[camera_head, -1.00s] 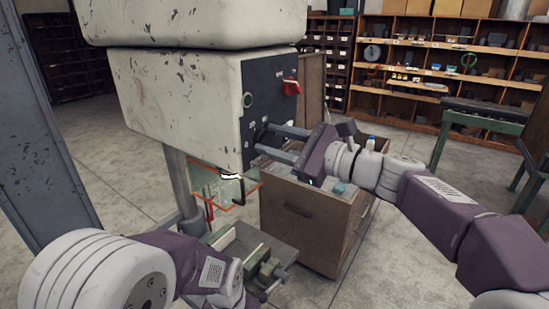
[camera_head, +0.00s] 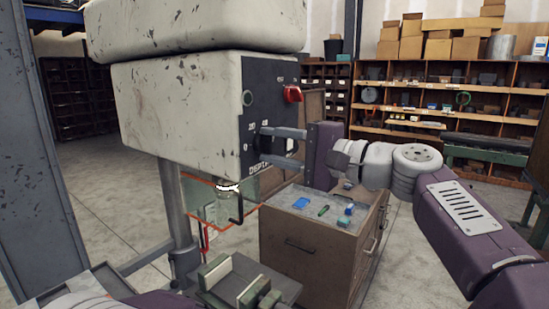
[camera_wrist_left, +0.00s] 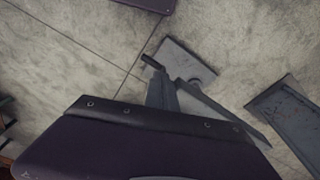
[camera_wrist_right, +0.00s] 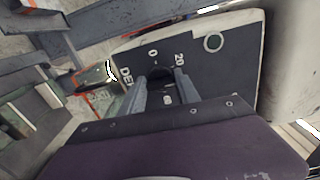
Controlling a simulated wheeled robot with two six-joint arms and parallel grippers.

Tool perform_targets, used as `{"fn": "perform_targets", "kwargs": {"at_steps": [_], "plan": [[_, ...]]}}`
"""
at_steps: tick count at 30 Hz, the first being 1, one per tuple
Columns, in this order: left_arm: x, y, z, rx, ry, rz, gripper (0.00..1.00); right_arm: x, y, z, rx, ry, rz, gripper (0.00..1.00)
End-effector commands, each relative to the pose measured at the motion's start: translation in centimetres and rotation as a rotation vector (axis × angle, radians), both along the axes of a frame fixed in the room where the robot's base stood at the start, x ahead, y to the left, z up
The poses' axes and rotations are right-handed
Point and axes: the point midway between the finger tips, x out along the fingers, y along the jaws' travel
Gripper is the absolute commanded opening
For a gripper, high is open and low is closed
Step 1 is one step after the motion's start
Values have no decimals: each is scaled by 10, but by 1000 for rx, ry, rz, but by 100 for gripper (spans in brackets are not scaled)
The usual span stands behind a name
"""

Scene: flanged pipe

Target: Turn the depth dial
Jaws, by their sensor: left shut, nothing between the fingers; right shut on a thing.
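The depth dial (camera_wrist_right: 160,74) is a dark knob on the machine's dark front panel (camera_head: 262,80). In the right wrist view it sits between my fingertips, with "0", "20" and part of a "DEPTH" label around it. My right gripper (camera_head: 265,146) is shut on the dial from the right in the head view, one finger above the other; the fingers hide most of the dial there. The right wrist view shows the same gripper (camera_wrist_right: 160,82) with a finger on each side. My left gripper (camera_wrist_left: 162,92) is shut and empty over the floor in the left wrist view.
A red knob (camera_head: 292,93) is above the dial on the panel. A clear guard (camera_head: 243,200) with orange edges hangs below the head, above a vise (camera_head: 238,280). A wooden cabinet (camera_head: 310,245) with small items on top stands under my right arm.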

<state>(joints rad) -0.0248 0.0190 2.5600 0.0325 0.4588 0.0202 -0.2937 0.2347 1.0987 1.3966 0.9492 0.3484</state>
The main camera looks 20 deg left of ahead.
Motion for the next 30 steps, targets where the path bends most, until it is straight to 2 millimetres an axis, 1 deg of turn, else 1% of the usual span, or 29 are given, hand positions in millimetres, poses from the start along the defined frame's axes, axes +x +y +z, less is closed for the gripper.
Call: {"fn": "perform_targets", "kwargs": {"at_steps": [1,3,15,22,30], "plan": [[0,0,-8,0,0,0,0,0,0,-5,-15,-41,1,0],[0,0,-12,0,0,0,0,0,0,-5,-37,-102,1,0],[0,0,-29,0,0,0,0,1,0,-4,-143,-394,1,0],[0,0,-34,0,0,0,0,1,0,-4,-180,-492,1,0],[0,0,-36,0,0,0,0,1,0,-3,-197,-539,1,0]]}}
